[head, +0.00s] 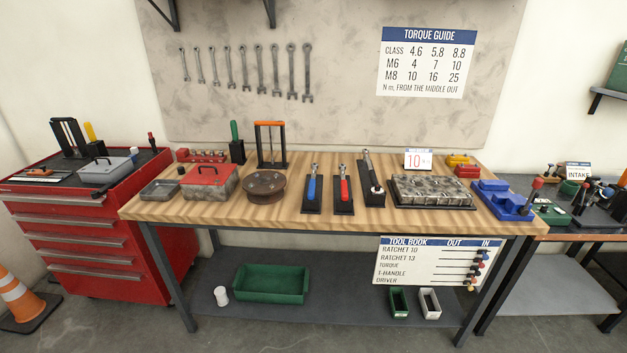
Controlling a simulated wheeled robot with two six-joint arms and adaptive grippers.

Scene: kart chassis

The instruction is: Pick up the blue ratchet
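The blue ratchet (312,183) stands in a black holder on the wooden workbench (223,211), near the middle of the bench. Its handle is blue and its metal head is at the far end. A similar ratchet with a red handle (344,186) sits in its own black holder just to the right. Neither of my grippers shows in the head view.
A longer black and metal tool (371,172) stands right of the red ratchet. A metal block (432,192) sits to the right. The bench's front strip is mostly clear.

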